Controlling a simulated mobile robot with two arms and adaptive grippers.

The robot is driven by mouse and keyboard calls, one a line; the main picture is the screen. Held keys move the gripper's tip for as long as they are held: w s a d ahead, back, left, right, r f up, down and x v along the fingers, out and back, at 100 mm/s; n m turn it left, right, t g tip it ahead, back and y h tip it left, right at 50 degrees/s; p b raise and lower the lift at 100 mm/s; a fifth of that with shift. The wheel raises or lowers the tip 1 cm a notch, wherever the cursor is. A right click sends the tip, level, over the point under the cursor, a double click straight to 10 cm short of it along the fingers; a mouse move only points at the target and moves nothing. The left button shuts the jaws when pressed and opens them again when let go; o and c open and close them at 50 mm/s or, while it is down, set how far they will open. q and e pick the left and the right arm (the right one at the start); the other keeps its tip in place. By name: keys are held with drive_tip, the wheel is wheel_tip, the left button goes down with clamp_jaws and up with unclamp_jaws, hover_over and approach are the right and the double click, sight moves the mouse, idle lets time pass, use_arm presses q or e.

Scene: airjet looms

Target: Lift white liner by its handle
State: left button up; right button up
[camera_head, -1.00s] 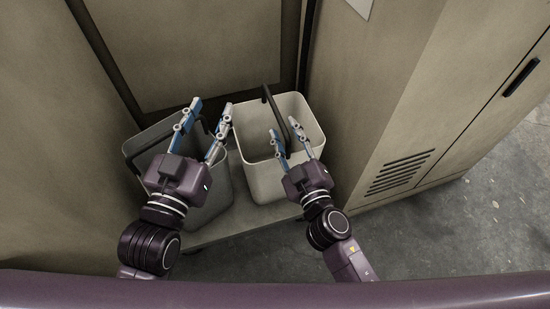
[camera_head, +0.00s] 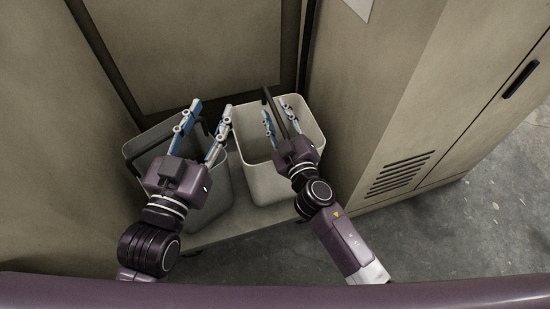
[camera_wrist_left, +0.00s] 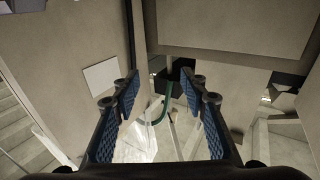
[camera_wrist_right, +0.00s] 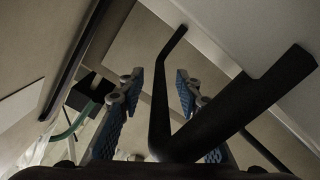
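The white liner (camera_head: 268,184) is an open bin standing upright at the back of the alcove in the head view. Its dark handle (camera_head: 268,98) rises above the rim and also shows large in the right wrist view (camera_wrist_right: 161,112). My right gripper (camera_head: 277,109) is over the liner's opening, its fingers apart. In the right wrist view the handle runs between these fingers, with a visible gap beside it. My left gripper (camera_head: 211,106) is open and empty above the grey bin. My right gripper hides part of the handle.
A grey bin (camera_head: 217,196) with a dark handle stands close to the left of the liner. Beige panels enclose the left and back. A beige cabinet (camera_head: 400,110) with a vent stands close on the right. Bare floor (camera_head: 480,225) is free at right.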

clamp_jaws()
drive_tip(key=shift+r, duration=0.2)
